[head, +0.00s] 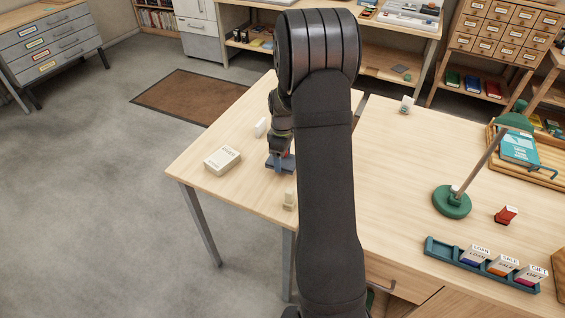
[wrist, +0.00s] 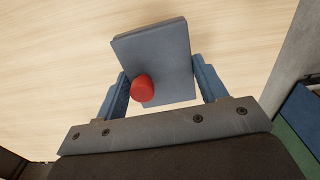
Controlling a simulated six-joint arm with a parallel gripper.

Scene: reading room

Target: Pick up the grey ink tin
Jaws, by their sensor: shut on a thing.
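The grey ink tin (wrist: 165,50) is a flat, blue-grey square piece in the wrist view. A red round piece (wrist: 142,89) shows against its face; I cannot tell whether it is part of the tin. My gripper (wrist: 160,84) has its blue fingers on either side of the tin and is shut on it. In the head view my gripper (head: 280,158) is over the left table, and my arm hides much of it. The tin there is only partly visible, and I cannot tell whether it touches the tabletop.
A white box (head: 222,160), a small white piece (head: 260,127) and a pale beige piece (head: 289,200) stand around my gripper on the left table. On the right are a green lamp (head: 452,201), a red stamp (head: 506,215) and a teal card rack (head: 455,256).

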